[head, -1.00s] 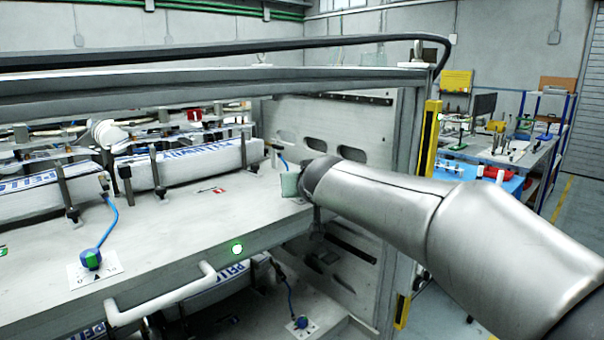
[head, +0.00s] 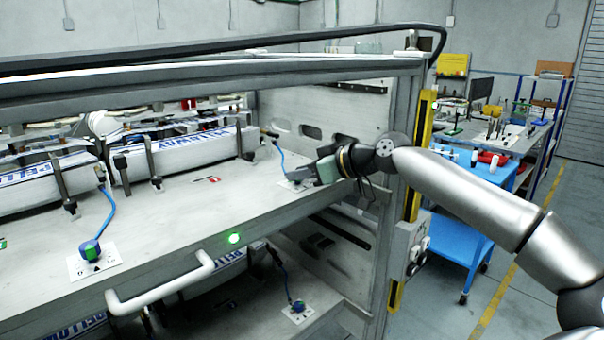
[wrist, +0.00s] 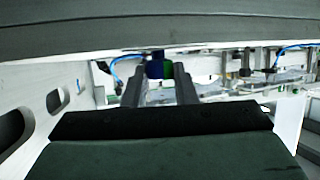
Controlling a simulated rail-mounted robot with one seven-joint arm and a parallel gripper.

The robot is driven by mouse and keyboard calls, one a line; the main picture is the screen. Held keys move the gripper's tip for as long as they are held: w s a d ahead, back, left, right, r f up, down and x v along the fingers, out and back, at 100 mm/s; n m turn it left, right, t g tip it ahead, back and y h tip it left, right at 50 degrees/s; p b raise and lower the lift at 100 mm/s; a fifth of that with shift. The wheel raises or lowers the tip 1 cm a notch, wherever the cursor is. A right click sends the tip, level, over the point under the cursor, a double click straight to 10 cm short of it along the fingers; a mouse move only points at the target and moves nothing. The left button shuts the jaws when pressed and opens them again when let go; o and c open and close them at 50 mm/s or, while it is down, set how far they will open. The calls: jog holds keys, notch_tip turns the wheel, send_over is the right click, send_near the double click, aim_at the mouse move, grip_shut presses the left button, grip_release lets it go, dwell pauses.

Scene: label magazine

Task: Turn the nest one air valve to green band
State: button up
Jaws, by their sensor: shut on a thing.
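My gripper (head: 312,175) reaches in from the right to the right end of the upper shelf (head: 190,215). In the wrist view its two dark fingers (wrist: 160,88) are shut on a blue and green valve knob (wrist: 157,69). In the head view this knob is hidden by the gripper; part of its white plate and its blue hose (head: 280,157) show. Another valve (head: 298,306) is on the lower shelf. The held knob's band reading cannot be seen.
Long white, blue-lettered packs (head: 185,152) lie between dark posts on the shelf. A frame beam (head: 200,78) runs above and a slotted side panel (head: 310,110) stands behind my gripper. A white handle (head: 160,290) juts from the shelf front.

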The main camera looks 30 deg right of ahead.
jog(key=shift+w+d+n+g+y, duration=0.1)
jog(key=shift+w+n+g+y, duration=0.05)
jog(key=shift+n+g+y, duration=0.95)
jog(key=shift+n+y, duration=0.3)
jog(key=shift+n, duration=0.1)
jog(key=o, duration=1)
jog(key=shift+r, duration=0.1)
jog(key=shift+r, duration=0.25)
notch_tip(320, 180, up, 3)
jog(key=shift+f, duration=0.15)
jog(key=s+a+r+b, duration=0.2)
jog(key=s+a+r, duration=0.2)
jog(key=s+r, duration=0.5)
jog(key=s, duration=0.4)
jog(key=shift+s+r, duration=0.25)
jog(key=shift+r, duration=0.1)
